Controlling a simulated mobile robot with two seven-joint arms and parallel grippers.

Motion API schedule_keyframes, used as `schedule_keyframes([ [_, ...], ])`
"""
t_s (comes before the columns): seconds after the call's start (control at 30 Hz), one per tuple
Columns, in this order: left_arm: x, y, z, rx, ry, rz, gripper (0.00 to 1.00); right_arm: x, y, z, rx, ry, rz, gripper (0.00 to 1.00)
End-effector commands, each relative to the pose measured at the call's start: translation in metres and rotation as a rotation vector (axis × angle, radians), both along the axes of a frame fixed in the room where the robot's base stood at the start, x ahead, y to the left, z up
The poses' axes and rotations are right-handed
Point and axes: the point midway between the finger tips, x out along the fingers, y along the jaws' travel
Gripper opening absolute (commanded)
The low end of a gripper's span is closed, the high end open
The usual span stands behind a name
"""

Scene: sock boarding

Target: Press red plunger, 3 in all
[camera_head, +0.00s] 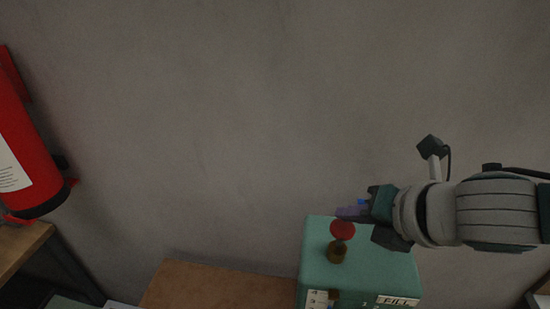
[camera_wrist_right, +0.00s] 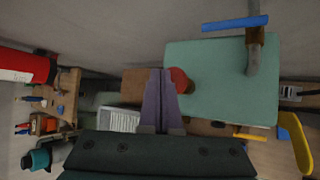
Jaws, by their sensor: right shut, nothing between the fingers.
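The red plunger (camera_head: 342,230) is a round red knob above a brass-coloured collar (camera_head: 337,252) on top of a green box (camera_head: 385,268). In the wrist view the red knob (camera_wrist_right: 180,80) is partly hidden by my right fingers, on the green box (camera_wrist_right: 215,70). My right gripper (camera_head: 350,211) has purple fingers and is shut and empty. In the head view its tips are just above the knob's upper edge. In the wrist view the gripper (camera_wrist_right: 160,72) is left of the knob. I cannot tell whether it touches. My left gripper is not in view.
A blue-handled lever (camera_wrist_right: 235,23) rises from the box in the wrist view. A red fire extinguisher (camera_head: 22,150) hangs at far left. A brown board (camera_head: 215,287) lies left of the box. A yellow part (camera_wrist_right: 297,140) is at the right in the wrist view.

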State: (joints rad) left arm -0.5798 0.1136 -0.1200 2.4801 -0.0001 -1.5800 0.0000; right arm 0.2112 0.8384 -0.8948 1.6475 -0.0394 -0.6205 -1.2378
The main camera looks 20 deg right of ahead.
Motion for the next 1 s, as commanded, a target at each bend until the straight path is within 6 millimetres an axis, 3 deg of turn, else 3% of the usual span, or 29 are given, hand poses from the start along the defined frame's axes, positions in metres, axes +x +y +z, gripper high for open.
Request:
schedule_keyframes([
  [1.0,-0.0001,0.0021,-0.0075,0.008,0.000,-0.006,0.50,0.0001,0.0001,-0.0117,0.000,0.000,0.000,0.00],
])
